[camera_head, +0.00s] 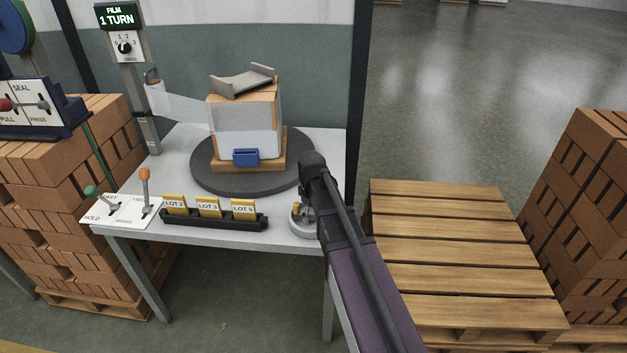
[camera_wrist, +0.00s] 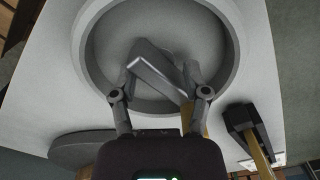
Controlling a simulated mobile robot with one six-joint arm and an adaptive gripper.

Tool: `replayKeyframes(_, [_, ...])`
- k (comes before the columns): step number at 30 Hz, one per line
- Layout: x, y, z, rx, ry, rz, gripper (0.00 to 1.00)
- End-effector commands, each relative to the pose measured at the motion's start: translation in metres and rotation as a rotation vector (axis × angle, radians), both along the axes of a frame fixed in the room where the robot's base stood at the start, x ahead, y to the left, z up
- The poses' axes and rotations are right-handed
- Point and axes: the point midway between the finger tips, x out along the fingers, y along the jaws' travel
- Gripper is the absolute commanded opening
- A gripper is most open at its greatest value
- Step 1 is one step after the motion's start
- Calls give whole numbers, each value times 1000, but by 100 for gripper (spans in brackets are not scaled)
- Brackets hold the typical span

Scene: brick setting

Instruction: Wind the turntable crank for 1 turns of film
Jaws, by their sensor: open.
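The crank (camera_head: 304,224), a pale round hub with a small tan handle, sits at the table's front right corner. In the wrist view its round dish (camera_wrist: 226,50) fills the top, with a grey crank arm (camera_wrist: 160,74) across it and part of the tan handle (camera_wrist: 187,115) showing. My gripper (camera_wrist: 160,68) is open, one finger on each side of the crank arm; whether they touch it is unclear. The dark turntable (camera_head: 210,180) carries a wrapped brick stack (camera_head: 230,130) on a small pallet. Film (camera_head: 185,106) runs from the roll (camera_head: 156,97) to the stack.
A display (camera_head: 118,17) reads "FILM 1 TURN" above a dial (camera_head: 124,47). A lever panel (camera_head: 125,211) and a black rack (camera_head: 215,222) with yellow lot cards line the front edge. A bare wooden pallet (camera_head: 455,240) and brick stacks (camera_head: 590,190) stand right.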

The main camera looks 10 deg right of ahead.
Motion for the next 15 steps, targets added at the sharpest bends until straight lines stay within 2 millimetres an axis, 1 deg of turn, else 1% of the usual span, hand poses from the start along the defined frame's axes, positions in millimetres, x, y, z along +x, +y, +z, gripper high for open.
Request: replayKeyframes(15, [0, 0, 0, 0, 0, -345, 60])
